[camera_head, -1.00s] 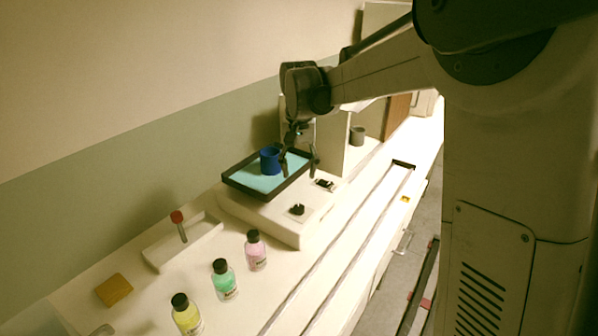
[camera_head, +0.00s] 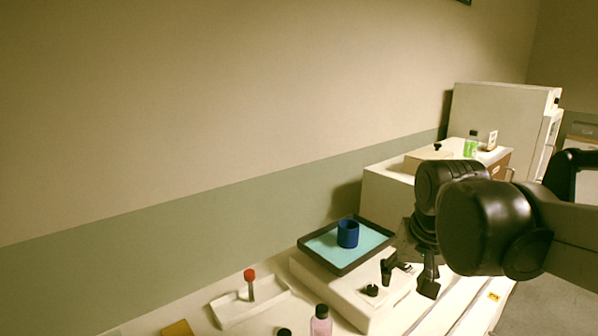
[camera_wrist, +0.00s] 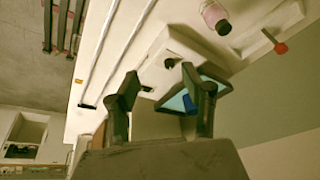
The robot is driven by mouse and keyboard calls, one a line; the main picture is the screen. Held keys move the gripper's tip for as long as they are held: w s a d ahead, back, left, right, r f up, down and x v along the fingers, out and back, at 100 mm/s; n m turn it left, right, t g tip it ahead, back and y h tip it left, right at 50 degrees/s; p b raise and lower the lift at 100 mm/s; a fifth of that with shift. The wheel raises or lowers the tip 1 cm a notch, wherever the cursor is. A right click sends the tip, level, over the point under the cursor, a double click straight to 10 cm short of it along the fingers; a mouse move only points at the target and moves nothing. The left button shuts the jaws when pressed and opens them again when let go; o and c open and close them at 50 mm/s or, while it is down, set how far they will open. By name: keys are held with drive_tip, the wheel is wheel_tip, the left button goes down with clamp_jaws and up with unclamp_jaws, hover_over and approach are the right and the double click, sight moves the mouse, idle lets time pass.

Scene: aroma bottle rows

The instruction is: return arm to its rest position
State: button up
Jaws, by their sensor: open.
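My gripper (camera_head: 408,280) is open and empty in the head view. Its fingers point down, in front of and to the right of the black-rimmed tray. In the wrist view my gripper (camera_wrist: 160,92) shows two spread fingers with nothing held between them. The arm reaches in from the right side of the head view, and its wrist hides part of the bench behind it.
A blue cup (camera_head: 347,233) stands on the tray (camera_head: 341,268), on a white block. A green bottle (camera_head: 470,145) stands on the box at the back right.

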drive_tip(key=s+f+n+t, duration=0.1)
drive_tip(key=s+f+t, duration=0.2)
drive_tip(key=s, duration=0.8)
drive_tip(key=shift+s+f+n, duration=0.3)
drive_tip(key=shift+s+f, duration=0.05)
drive_tip(key=shift+f, duration=0.3)
